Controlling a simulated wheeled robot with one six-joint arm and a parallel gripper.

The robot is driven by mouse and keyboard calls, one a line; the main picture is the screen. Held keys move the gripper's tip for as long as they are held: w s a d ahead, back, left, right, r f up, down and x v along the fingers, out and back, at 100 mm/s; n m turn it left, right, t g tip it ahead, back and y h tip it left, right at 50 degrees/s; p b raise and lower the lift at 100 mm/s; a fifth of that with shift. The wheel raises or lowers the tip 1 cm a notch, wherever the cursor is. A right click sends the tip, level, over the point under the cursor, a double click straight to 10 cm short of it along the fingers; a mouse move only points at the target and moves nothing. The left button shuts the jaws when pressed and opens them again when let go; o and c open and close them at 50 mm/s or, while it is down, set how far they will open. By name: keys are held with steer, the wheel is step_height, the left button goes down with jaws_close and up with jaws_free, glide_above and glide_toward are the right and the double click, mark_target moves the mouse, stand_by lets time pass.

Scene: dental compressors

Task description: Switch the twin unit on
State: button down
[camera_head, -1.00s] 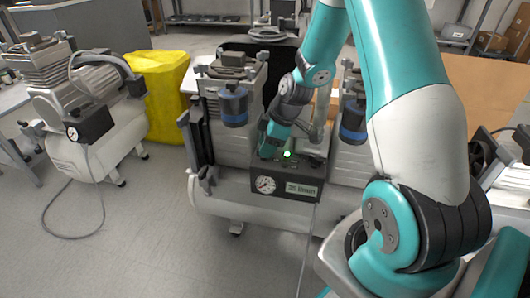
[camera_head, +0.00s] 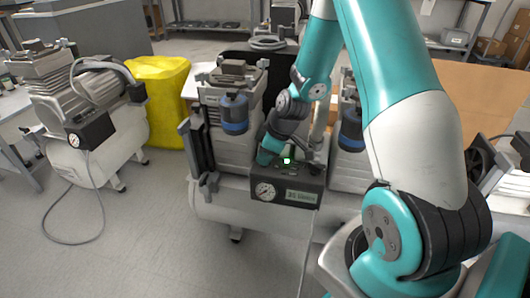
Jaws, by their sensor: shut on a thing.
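The twin unit (camera_head: 245,211) stands in the middle, a white tank with two grey pump heads and blue-black filters. Its dark control box (camera_head: 286,190) faces me, with a round gauge (camera_head: 264,191) and a pale label. A green light (camera_head: 287,160) glows at the top of the box. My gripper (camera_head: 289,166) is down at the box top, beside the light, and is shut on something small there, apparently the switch. My wrist and the small scale hide the fingertips and most of the switch, so its position cannot be read.
Another compressor (camera_head: 110,150) with its own gauge stands at the left, its grey hose looping on the floor. A yellow covered bin (camera_head: 160,95) stands behind. A cable hangs from the control box. The floor at front left is clear.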

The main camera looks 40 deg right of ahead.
steer(key=shift+m, duration=0.3)
steer(key=c, duration=1.1)
jaws_free()
steer(key=shift+c, duration=0.2)
steer(key=shift+r, duration=0.1)
steer(key=p+v, duration=0.5)
steer(key=v, duration=1.2)
steer(key=shift+s+p, duration=0.25)
steer(key=shift+p, duration=0.15)
steer(key=shift+a, duration=0.1)
